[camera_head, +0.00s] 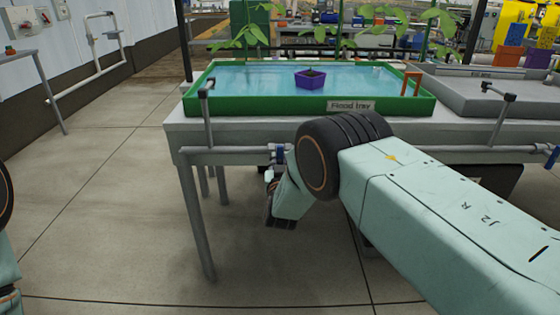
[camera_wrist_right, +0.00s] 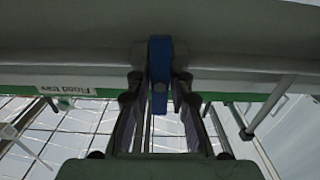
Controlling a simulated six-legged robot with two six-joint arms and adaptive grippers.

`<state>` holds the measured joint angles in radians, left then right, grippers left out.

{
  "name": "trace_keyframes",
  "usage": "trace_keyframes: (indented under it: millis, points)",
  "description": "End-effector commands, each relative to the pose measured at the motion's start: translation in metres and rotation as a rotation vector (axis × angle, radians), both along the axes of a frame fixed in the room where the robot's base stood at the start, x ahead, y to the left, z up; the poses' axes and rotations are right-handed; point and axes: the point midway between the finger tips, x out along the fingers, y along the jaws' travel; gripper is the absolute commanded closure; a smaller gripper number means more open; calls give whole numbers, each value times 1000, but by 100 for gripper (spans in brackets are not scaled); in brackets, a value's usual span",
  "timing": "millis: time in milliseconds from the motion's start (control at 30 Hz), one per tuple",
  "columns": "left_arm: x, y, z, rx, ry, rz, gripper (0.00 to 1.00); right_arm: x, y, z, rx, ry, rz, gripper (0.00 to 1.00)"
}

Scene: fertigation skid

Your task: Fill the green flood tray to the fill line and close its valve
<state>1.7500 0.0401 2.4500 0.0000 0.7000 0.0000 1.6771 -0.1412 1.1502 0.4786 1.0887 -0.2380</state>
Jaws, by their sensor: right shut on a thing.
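The green flood tray (camera_head: 196,100) sits on a grey bench, with a "Flood tray" label (camera_head: 350,106) on its front. Light blue water (camera_head: 250,78) covers its floor; I cannot make out a fill line. A blue valve (camera_head: 280,152) is on the pipe under the tray's front. In the right wrist view its blue handle (camera_wrist_right: 159,60) is between the fingers of my right gripper (camera_wrist_right: 160,88), which is shut on it. My left gripper is out of view.
A purple pot (camera_head: 310,79) with a seedling is in the water. An orange bracket (camera_head: 411,84) stands at the tray's right end. A grey tray (camera_head: 470,97) and another blue valve (camera_head: 551,154) are to the right. Open floor (camera_head: 100,200) lies to the left.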

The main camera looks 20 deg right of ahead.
Motion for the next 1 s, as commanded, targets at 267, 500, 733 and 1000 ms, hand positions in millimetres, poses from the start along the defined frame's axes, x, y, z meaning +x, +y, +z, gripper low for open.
trace_keyframes:
  millis: [267,500,733,1000]
  points:
    - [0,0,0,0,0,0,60,0,0,0,34,-10,0,100]
    - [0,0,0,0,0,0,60,0,0,0,34,-10,0,100]
    - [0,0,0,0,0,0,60,0,0,0,33,-9,0,66]
    - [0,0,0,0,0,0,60,0,0,0,33,-9,0,60]
